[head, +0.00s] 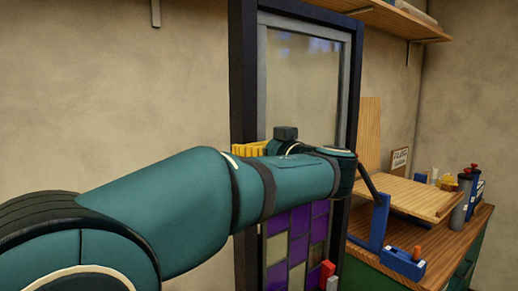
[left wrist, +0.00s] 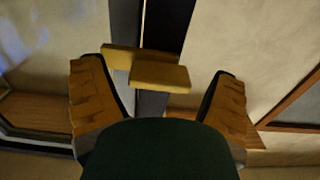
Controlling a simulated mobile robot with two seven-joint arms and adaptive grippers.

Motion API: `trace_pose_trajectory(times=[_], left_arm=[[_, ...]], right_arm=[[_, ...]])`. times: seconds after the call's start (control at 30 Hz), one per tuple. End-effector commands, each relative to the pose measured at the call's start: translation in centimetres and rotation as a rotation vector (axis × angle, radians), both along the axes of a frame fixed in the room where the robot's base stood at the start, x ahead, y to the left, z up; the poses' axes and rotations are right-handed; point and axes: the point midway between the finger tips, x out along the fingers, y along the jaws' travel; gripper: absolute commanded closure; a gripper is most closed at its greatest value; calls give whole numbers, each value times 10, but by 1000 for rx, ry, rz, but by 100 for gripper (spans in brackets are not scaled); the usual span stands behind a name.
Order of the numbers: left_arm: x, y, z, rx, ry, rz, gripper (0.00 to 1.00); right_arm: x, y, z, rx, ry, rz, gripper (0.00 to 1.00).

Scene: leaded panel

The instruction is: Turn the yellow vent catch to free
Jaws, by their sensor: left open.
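The yellow vent catch (left wrist: 160,75) shows in the left wrist view as two overlapping yellow blocks. They lie crosswise over a dark upright bar. My left gripper (left wrist: 158,68) is open, with one ribbed orange-brown finger on each side of the catch and a visible gap to each. In the head view my left arm reaches across the leaded panel (head: 298,240). Ribbed yellow-orange finger parts of my left gripper (head: 250,149) show at the panel's left frame edge; the rest is largely behind my arm. I cannot make out the catch there. My right gripper is out of view.
The panel's dark frame (head: 243,60) stands before the wall, with clear glass above and purple and pale panes below. A wooden bench (head: 405,250) with a blue-framed tilted board, bottles and an orange-topped blue block stands at right. A shelf (head: 385,15) is overhead.

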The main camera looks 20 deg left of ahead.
Motion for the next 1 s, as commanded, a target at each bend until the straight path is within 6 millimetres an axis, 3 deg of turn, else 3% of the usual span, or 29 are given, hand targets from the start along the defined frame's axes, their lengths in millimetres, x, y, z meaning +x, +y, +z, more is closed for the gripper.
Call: trace_pose_trajectory(times=[0.03, 0.2, 0.23, 0.67, 1.0], left_arm=[[0, 0, 0, 0, 0, 0, 14], [0, 0, 0, 0, 0, 0, 73], [0, 0, 0, 1, 1, 0, 81], [0, -1, -1, 35, 46, 0, 81], [1, -1, -2, 188, 243, 1, 81]], right_arm=[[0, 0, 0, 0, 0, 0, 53], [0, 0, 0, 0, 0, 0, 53], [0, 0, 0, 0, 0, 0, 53], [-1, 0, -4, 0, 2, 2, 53], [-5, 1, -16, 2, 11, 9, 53]])
